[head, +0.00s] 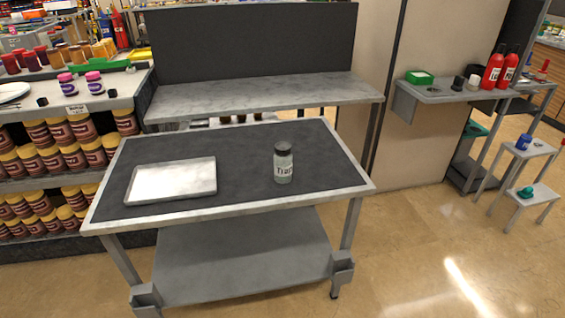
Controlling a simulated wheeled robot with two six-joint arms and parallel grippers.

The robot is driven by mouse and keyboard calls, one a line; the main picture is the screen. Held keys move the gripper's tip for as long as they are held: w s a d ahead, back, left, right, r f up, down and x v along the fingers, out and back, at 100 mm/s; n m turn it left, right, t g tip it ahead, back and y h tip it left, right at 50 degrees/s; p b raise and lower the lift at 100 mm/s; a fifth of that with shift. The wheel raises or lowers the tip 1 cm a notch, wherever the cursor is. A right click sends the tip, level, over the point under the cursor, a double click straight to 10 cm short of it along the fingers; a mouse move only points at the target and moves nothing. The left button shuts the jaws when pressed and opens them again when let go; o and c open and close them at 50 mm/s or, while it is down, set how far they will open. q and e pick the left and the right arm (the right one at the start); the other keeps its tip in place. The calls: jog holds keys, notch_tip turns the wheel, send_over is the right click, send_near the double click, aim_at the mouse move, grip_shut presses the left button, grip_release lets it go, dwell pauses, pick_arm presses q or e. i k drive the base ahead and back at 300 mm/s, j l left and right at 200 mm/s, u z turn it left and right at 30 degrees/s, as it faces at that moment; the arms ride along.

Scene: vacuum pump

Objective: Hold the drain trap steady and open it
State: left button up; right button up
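The drain trap (283,166) is a small clear-grey jar with a dark grey lid and a label that reads "Trap". It stands upright on the right half of the workbench's dark top (240,160). The lid (283,149) sits on the jar. Neither of my grippers shows in the head view, and nothing touches the jar.
A shallow metal tray (171,181) lies on the bench's left half. A raised shelf (262,96) with a dark back panel stands behind. Shelves of jars (60,160) are at left. A side table (440,91) holds red bottles (494,67). The floor in front is clear.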

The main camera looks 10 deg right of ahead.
aim_at(282, 164)
jog(key=i+l+u, duration=0.1)
jog(key=l+u, duration=0.25)
jog(key=i+l+u, duration=0.1)
jog(key=l+u, duration=0.55)
